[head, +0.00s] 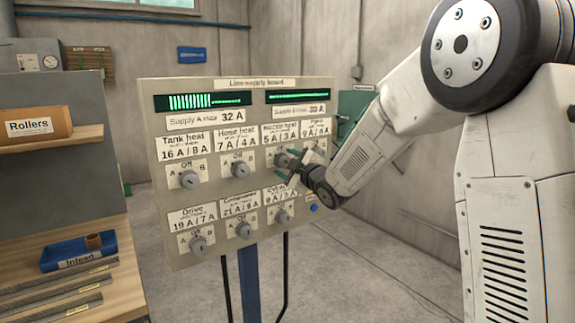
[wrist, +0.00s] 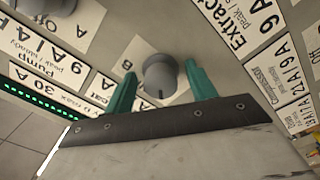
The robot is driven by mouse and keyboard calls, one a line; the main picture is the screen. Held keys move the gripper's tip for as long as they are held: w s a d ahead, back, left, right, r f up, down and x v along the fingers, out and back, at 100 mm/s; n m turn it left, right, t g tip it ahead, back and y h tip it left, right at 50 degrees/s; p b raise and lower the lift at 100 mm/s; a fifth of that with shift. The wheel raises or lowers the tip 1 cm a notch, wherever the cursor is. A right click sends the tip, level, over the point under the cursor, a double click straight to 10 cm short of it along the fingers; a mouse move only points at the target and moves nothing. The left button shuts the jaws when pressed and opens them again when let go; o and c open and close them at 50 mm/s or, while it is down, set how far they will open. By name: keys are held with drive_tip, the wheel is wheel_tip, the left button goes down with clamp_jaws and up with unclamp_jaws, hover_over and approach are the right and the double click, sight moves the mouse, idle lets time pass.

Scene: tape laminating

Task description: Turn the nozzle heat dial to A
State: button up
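The nozzle heat dial (head: 281,160) is a grey knob in the upper row of the line supply board, under a label reading 5 A / 3 A. My gripper (head: 293,168) is at this dial and partly covers it in the head view. In the wrist view the dial (wrist: 160,72) stands between the two teal fingers of my gripper (wrist: 160,78). The fingers are apart, with a small gap on each side of the knob. A dark mark on the knob points toward my palm.
The supply board (head: 165,255) holds several similar dials, including the hose heat dial (head: 240,170) and the extract dial (head: 282,216) close by. A blue button (head: 314,207) is at lower right. A wooden shelf with a blue tray (head: 78,252) is at left.

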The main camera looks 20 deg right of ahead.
drive_tip(key=v, duration=0.7)
drive_tip(key=shift+s+d, duration=0.15)
drive_tip(key=shift+s, duration=0.2)
drive_tip(key=s+d+f+m+g+h, duration=0.2)
drive_tip(key=d+f+m+g+h, duration=0.25)
drive_tip(key=f, duration=0.45)
drive_tip(key=s+d+f+m+g+h, duration=0.25)
drive_tip(key=s+m+g, duration=0.3)
drive_tip(key=s, duration=0.65)
drive_tip(key=s+a+r+m+g, duration=0.2)
drive_tip(key=s+a+r+g, duration=0.1)
drive_tip(key=s, duration=1.1)
drive_tip(key=s+a+r+m+g+y, duration=0.1)
drive_tip(key=s+a+r+m+g, duration=0.1)
drive_tip(key=s, duration=1.2)
drive_tip(key=shift+a+r+g+y, duration=0.3)
drive_tip(key=shift+a+r+g, duration=0.2)
drive_tip(key=shift+a, duration=0.1)
